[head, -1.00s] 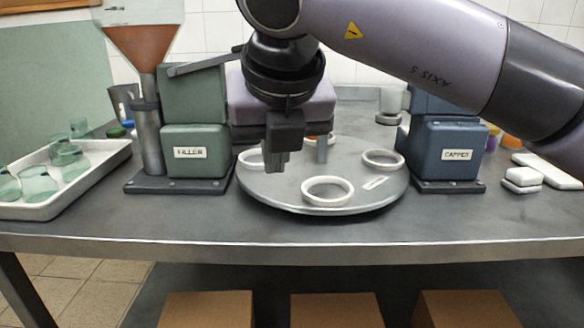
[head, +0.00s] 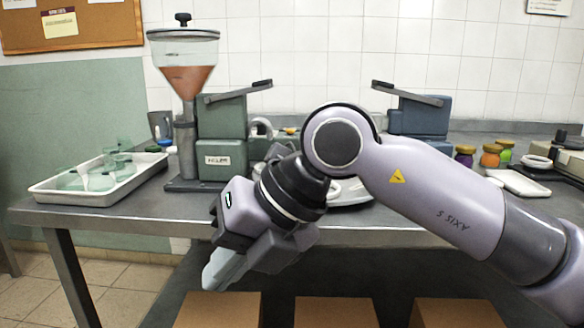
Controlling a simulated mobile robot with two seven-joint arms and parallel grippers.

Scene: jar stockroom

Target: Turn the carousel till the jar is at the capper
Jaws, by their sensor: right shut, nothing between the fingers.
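The carousel (head: 352,194) is a pale grey disc with white rings on the table, mostly hidden behind my right arm; only a piece of its edge shows. The capper (head: 420,116) is the blue-grey machine behind the arm, its lower part hidden. The green filler (head: 222,125) with its hopper (head: 186,75) stands to the left. I cannot make out any jar on the carousel; that area is covered. My right gripper (head: 218,272) is shut and empty, pointing down in front of the table's front edge, apart from the carousel. My left gripper is not in view.
A white tray (head: 75,199) with several green glass jars stands at the left. Small coloured jars (head: 490,157) and a white tray (head: 518,183) are at the right. Cardboard boxes (head: 216,308) are below the table. The table's front left is clear.

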